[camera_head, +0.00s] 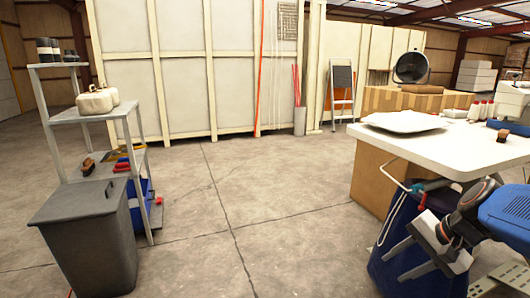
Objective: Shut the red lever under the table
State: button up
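A white table (468,150) stands at the right. Under its front edge is a teal fitting (432,185) with a small red lever (422,201) on it. The lever is small here and its exact position is hard to tell. My gripper (396,265) is at the lower right, in front of a dark blue container (398,226) under the table. It shows below the lever in the picture and apart from it. Its two grey fingers are spread with nothing seen between them.
A thin pale hose (386,222) hangs below the table edge. A cardboard box (373,178) stands under the table, and a white pillow (404,121) lies on top. A grey bin (88,235) and shelf (88,114) stand left. The middle floor is clear.

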jog(key=s+a+n+h, duration=0.3)
jog(key=s+a+n, duration=0.1)
jog(key=s+n, duration=0.7)
jog(key=shift+f+h, duration=0.25)
jog(key=shift+h, duration=0.15)
